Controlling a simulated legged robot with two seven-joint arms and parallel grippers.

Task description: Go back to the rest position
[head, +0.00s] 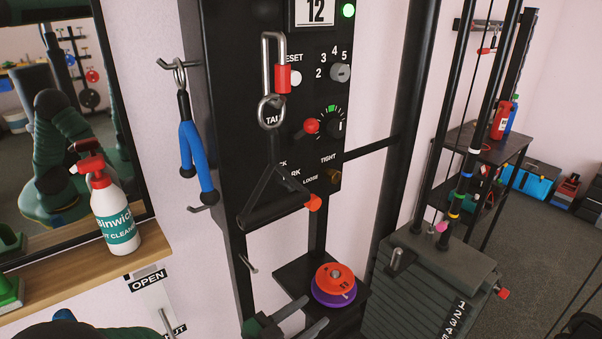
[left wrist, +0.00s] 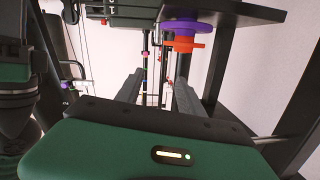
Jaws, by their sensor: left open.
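My left gripper (head: 314,311) is at the bottom middle of the head view, open. Its two dark fingers are spread with nothing seen between them; the gap also shows empty in the left wrist view (left wrist: 160,82). An orange plate (head: 325,276) lies on a purple plate (head: 323,297), stacked on a small black shelf (head: 290,272). The gripper is just in front of the shelf, apart from the plates in the picture. The left wrist view shows the orange plate (left wrist: 185,42) and purple plate (left wrist: 195,27) near its top. My right gripper is not in view.
A black panel with knobs (head: 340,72) stands behind, with a hanging triangle handle (head: 277,212) and blue handle (head: 195,155). A spray bottle (head: 118,215) stands on a wooden ledge (head: 60,278) at left. A weight stack (head: 425,280) stands right of the shelf.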

